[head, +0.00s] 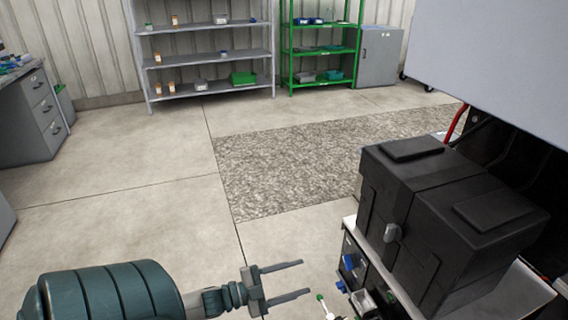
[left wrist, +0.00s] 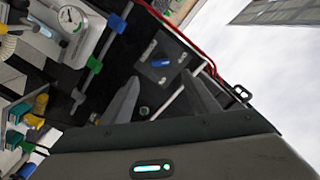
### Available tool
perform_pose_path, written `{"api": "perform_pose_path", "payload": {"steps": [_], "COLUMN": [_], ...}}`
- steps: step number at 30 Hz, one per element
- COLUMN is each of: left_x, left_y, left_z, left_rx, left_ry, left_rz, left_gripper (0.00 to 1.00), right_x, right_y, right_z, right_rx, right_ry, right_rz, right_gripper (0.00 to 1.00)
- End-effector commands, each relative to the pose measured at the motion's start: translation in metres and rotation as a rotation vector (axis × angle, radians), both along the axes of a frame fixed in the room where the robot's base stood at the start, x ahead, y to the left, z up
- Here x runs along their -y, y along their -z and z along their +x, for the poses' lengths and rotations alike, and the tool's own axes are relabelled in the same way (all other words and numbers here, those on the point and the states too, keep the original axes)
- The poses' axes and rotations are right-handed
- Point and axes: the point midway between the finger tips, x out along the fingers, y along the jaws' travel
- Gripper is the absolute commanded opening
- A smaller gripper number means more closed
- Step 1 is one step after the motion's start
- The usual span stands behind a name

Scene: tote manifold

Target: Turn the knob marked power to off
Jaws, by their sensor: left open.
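A blue knob (left wrist: 160,62) sits on a square grey plate in the left wrist view, just beyond my fingertips. I cannot read any marking by it, so I cannot tell if it is the power knob. In the head view a blue knob (head: 350,262) shows on the dark panel at the lower right, probably the same one. My left gripper (head: 305,277) is open and empty, its fingers pointing right toward the panel with a gap between. It also shows in the left wrist view (left wrist: 165,88), its fingers short of the knob. My right gripper is not in view.
A round gauge (left wrist: 71,17), a green-handled valve (left wrist: 95,63) and a blue-handled valve (left wrist: 116,24) lie left of the knob. A red hose (left wrist: 190,45) runs near it. Open floor lies behind my gripper.

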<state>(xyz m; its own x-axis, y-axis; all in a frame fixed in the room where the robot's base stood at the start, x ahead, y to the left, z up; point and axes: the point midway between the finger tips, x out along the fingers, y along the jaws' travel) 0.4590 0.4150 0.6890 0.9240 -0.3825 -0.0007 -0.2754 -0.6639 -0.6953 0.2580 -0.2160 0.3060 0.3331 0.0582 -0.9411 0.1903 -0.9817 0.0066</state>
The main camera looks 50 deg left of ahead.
Motion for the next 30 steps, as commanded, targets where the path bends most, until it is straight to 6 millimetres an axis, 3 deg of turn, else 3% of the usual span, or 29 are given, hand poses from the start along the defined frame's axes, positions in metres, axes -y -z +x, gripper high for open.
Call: {"api": "perform_pose_path", "payload": {"steps": [3,9,30], "left_x": [-0.006,-0.012,-0.013], "left_y": [0.002,0.0,0.0], "left_z": [-0.015,-0.028,-0.03], "left_rx": [-0.002,-0.001,-0.001], "left_ry": [-0.001,-0.001,-0.002], "left_rz": [0.0,-0.001,-0.001], "left_gripper": [0.55,0.55,0.55], "right_x": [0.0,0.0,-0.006], "right_y": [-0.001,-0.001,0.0], "right_z": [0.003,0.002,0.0], "right_rx": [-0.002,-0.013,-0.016], "right_ry": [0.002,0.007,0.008], "right_rz": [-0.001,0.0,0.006], "right_gripper": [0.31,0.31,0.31]}}
